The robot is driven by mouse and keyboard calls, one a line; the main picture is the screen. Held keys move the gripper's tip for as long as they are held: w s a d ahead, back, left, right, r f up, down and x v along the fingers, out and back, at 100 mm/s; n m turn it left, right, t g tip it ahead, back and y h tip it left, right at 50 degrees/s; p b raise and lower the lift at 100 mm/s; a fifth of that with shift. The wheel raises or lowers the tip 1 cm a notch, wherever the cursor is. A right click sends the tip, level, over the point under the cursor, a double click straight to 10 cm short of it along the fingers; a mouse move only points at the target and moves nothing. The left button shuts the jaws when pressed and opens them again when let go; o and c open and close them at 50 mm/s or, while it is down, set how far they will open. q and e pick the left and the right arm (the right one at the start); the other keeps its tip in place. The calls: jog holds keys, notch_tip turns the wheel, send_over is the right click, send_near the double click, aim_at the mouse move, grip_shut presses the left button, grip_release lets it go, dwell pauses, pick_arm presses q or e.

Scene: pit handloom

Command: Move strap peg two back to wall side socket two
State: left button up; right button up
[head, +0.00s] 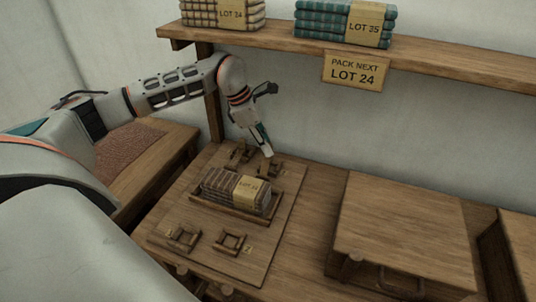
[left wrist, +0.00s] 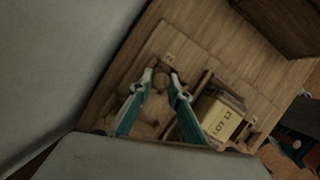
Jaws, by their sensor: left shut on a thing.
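My left gripper (head: 267,153) is at the back right of the wooden board, over the wall side socket (head: 270,168) there. In the left wrist view its teal fingers (left wrist: 161,77) are closed around the rounded wooden top of a strap peg (left wrist: 160,82). A small tag reading 2 (left wrist: 168,57) lies just beyond the fingertips. The fingers hide the peg's lower part, so I cannot tell whether it sits in the socket or just above it. My right gripper is in neither view.
A striped cloth bundle (head: 232,186) with a lot label lies in a wooden tray (head: 224,210) close by. Another wall side holder (head: 240,153) is to the left; two more (head: 183,237) (head: 229,242) are in front. The shelf (head: 300,46) with cloth stacks overhangs behind.

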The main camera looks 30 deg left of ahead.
aim_at(268, 161)
pick_arm(q)
jog(key=f, duration=0.1)
jog(key=f+b, duration=0.2)
jog(key=shift+d+f, duration=0.25)
jog(key=shift+f, duration=0.15)
jog(key=shift+w+f+b, duration=0.1)
jog(key=shift+f+b, duration=0.1)
jog(key=shift+b, duration=0.2)
jog(key=shift+r, duration=0.3)
grip_shut()
jog(key=shift+f, duration=0.1)
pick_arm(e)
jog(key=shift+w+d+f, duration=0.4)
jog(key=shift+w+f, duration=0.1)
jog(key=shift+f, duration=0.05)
pick_arm(q)
jog(key=o, duration=0.8)
grip_release()
jog(key=shift+o, duration=0.5)
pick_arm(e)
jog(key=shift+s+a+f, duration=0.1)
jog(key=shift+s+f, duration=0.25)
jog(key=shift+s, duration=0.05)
